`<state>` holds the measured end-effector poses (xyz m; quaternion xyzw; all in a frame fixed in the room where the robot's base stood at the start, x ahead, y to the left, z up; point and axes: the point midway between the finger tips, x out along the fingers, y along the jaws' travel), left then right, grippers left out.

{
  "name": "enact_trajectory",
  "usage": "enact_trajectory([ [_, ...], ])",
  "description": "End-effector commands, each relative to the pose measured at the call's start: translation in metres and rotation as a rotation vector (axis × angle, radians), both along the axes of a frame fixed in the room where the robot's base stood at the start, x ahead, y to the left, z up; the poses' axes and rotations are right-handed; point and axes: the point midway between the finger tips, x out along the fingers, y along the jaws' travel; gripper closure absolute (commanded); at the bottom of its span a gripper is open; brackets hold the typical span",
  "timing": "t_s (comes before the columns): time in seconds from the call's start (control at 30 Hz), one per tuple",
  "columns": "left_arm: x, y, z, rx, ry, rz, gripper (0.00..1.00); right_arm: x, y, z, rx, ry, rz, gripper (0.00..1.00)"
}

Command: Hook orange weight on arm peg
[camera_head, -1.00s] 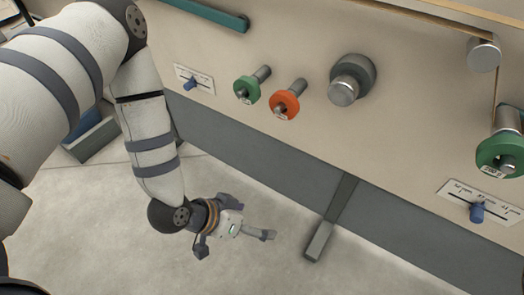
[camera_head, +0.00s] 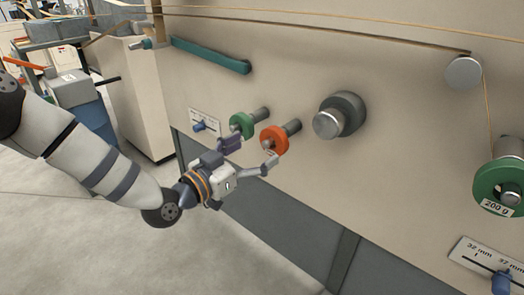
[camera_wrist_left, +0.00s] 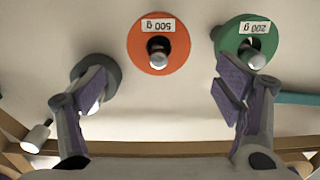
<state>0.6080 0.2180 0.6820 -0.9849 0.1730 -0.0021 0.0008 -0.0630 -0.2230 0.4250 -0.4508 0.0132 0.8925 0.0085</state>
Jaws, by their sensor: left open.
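The orange weight (camera_head: 275,141) is a ring labelled 500 g in the left wrist view (camera_wrist_left: 136,45), where the label is upside down. It sits on a short grey peg on the panel. My left gripper (camera_head: 250,154) is open and empty just in front of and below it. In the left wrist view, the fingers (camera_wrist_left: 158,92) are spread wide, with the orange weight between and beyond them, apart from both. A teal bar (camera_head: 208,55) is on the panel at upper left. I cannot tell which part is the arm peg. My right gripper is not in view.
A green 200 g weight (camera_head: 236,124) sits on a peg just left of the orange one. A grey knob (camera_head: 329,124) is to its right. Another green 200 g weight (camera_head: 489,184) hangs at far right. A slider scale (camera_head: 202,124) is at left. The floor is clear.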

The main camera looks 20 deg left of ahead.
Motion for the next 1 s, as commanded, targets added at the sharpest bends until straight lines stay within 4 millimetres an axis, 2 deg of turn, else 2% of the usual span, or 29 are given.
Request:
enact_trajectory([
  [0.1,0.028,-0.011,-0.005,0.000,0.003,-0.001,0.16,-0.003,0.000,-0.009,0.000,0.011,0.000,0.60],
  [0.3,0.061,-0.022,-0.004,0.000,0.004,-0.001,0.16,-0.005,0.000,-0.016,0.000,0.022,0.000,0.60],
  [0.43,0.069,-0.026,-0.003,-0.001,0.005,-0.001,0.16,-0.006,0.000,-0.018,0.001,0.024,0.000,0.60],
  [0.67,0.071,-0.026,-0.001,-0.002,0.004,0.000,0.16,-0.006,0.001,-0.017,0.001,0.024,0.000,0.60],
  [0.77,0.070,-0.026,-0.001,-0.002,0.004,0.000,0.34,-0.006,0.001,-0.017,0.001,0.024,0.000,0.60],
  [0.97,0.070,-0.026,-0.002,-0.001,0.005,0.000,0.79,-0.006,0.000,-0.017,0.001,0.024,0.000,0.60],
  [1.0,0.070,-0.026,-0.002,-0.001,0.005,0.000,0.40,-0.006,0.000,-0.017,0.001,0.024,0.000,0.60],
])
